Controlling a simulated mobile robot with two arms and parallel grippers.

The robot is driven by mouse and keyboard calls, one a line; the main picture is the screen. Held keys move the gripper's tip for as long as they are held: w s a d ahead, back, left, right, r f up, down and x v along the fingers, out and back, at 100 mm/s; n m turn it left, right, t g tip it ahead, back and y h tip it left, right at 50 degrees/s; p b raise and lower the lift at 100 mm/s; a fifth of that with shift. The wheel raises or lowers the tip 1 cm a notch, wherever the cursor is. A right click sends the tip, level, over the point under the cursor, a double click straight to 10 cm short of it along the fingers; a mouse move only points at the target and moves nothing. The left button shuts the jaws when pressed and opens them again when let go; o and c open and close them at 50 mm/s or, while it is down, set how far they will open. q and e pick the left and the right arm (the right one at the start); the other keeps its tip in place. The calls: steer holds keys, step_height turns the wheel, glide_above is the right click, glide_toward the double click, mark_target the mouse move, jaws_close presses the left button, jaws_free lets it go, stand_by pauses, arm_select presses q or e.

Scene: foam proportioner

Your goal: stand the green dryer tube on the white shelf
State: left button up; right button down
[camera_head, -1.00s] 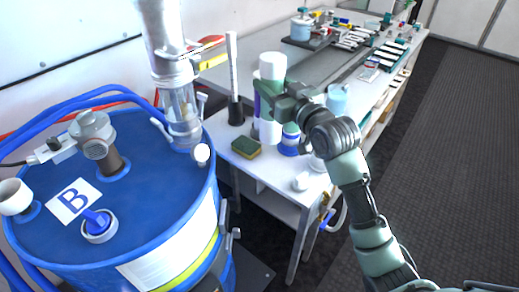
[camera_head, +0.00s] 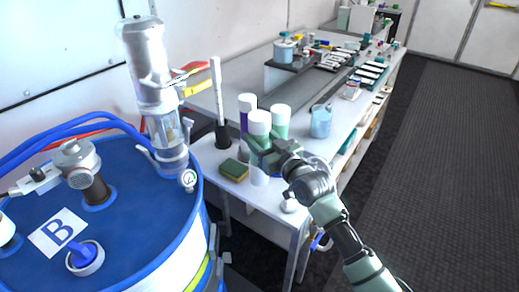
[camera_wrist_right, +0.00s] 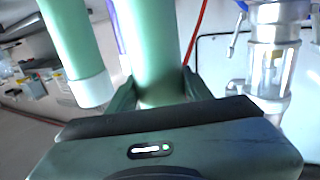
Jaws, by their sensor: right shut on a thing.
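The green dryer tube (camera_head: 259,140) has a white cap and a pale lower end and is upright. My right gripper (camera_head: 264,157) is shut on its middle. In the right wrist view the held green tube (camera_wrist_right: 157,50) runs between the fingers. Its lower end is over the near end of the white bench (camera_head: 262,204); I cannot tell whether it touches. A second green tube (camera_head: 281,117) with a white cap is close behind it, and shows at left in the wrist view (camera_wrist_right: 68,35). My left gripper is out of view.
A purple tube (camera_head: 245,120) with a white cap stands just behind. A yellow-green sponge (camera_head: 234,170) and a black-based white cylinder (camera_head: 218,105) are to the left. A light-blue beaker (camera_head: 321,121) is to the right. The blue drum (camera_head: 150,222) fills the left foreground.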

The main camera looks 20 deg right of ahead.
steer(key=shift+f, duration=2.3)
steer(key=c, duration=0.6)
jaws_free()
steer(key=shift+f, duration=0.1)
steer(key=shift+s+d, duration=0.1)
steer(key=shift+s, duration=0.25)
steer(key=b+v, duration=0.1)
steer(key=v, duration=1)
steer(key=shift+s, duration=0.2)
